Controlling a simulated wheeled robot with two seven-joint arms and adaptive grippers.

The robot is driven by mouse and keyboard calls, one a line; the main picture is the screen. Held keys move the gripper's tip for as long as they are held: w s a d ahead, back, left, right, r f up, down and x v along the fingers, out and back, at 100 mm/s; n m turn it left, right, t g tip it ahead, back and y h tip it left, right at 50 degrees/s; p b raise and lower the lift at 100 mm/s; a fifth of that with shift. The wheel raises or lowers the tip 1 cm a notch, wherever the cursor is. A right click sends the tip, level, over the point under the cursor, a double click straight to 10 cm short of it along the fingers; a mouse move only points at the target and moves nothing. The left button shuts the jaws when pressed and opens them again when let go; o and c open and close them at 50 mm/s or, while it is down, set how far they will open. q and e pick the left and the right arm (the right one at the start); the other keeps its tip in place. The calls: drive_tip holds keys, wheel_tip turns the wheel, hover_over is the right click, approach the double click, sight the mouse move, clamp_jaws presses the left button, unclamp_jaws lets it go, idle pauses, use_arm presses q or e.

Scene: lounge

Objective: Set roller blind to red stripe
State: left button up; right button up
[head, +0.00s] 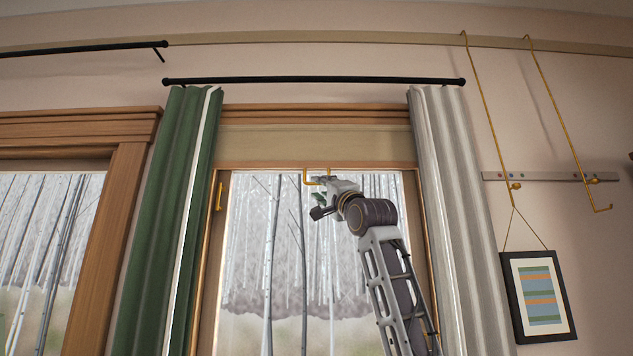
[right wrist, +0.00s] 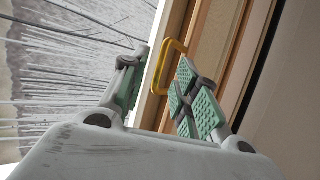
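The beige roller blind (head: 275,146) is rolled down only a short way at the top of the window. A yellow pull handle (head: 306,178) hangs at its lower edge. My right gripper (head: 322,186) is raised to this handle. In the right wrist view, the green-padded fingers of my right gripper (right wrist: 160,92) are apart. The yellow handle (right wrist: 173,48) shows between and just beyond their tips, with no clear contact. I see no red stripe in either view. My left gripper is out of view.
A green curtain (head: 160,220) hangs left of the window and a grey curtain (head: 458,200) hangs right of it. A brass window handle (head: 219,196) sits on the left frame. Brass rods (head: 490,120) and a framed picture (head: 540,295) are on the right wall.

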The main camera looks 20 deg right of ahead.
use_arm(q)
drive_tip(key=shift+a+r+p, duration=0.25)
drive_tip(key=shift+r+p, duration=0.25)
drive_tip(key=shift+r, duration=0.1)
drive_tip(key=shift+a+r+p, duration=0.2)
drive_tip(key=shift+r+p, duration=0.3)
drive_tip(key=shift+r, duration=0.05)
use_arm(e)
drive_tip(key=shift+x, duration=2.45)
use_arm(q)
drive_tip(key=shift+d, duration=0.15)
use_arm(e)
clamp_jaws()
